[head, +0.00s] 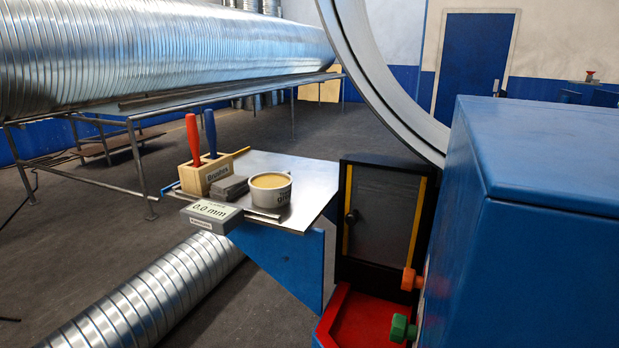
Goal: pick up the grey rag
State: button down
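A small grey folded stack (229,188), which looks like the grey rag, lies on a metal shelf (310,178). It sits in front of a wooden brush box (205,172) and to the left of a white tub (272,192) of tan paste. The tub hides part of the shelf behind it, and I cannot tell whether the stack touches the box or tub. My gripper is not in view.
A red-handled tool (193,140) and a blue-handled tool (210,133) stand up from the box. A grey 0.0 mm readout (211,215) is at the shelf's front left. A blue machine cabinet (540,230) fills the right. The shelf's right part is bare.

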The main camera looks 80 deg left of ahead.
aim_at(226, 190)
jog(key=u, duration=2.85)
